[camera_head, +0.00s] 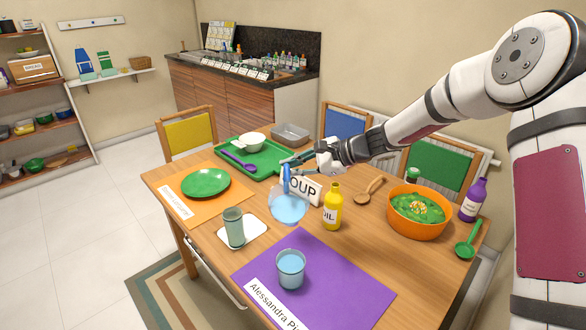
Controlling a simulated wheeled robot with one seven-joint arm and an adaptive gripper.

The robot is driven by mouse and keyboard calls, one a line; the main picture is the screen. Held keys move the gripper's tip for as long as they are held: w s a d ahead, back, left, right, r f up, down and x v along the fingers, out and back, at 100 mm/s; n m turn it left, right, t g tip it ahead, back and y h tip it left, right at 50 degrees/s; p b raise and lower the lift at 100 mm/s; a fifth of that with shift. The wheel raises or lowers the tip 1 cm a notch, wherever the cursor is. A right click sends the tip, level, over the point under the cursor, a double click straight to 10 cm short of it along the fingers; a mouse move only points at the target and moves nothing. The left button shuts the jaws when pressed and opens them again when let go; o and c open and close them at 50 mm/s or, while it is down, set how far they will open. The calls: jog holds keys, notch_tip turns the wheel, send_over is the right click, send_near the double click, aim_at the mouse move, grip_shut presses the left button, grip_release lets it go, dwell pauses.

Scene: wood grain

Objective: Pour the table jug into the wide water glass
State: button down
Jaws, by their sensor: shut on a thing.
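The table jug (288,208), clear with a light blue tint, is in the camera_head view near the middle of the table. A blue upright part (287,179) rises from it to my gripper (292,166). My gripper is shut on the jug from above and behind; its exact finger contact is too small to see. I cannot tell whether the jug is tilted or clear of the table. The wide water glass (290,269) stands upright on the purple mat (340,275), nearer the camera than the jug. It looks light blue inside. No stream shows between them.
A yellow oil bottle (332,208) and a soup sign (303,188) stand close to the jug. A grey-green tumbler (234,228) stands on a white coaster (253,226) to the left. An orange soup bowl (417,222) is right. Purple mat around the glass is clear.

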aim_at(293, 196)
jog(key=shift+w+a+f+m+g+b, duration=0.1)
jog(key=shift+w+f+m+g+b, duration=0.3)
jog(key=shift+f+m+g+b, duration=0.2)
jog(key=shift+w+f+m+g+h+b, duration=0.3)
jog(key=shift+f+m+g+b, duration=0.2)
jog(key=shift+f+g+b, duration=0.15)
jog(key=shift+s, duration=0.1)
notch_tip(293, 196, down, 3)
jog(key=shift+s+f+m+g+b, duration=0.1)
jog(key=shift+f+m+g+b, duration=0.05)
jog(key=shift+m+g+b, duration=0.7)
jog(key=shift+s+f+g+b, duration=0.1)
jog(key=shift+f+g+b, duration=0.1)
jog(key=shift+g+b, duration=0.15)
jog(key=shift+r, duration=0.2)
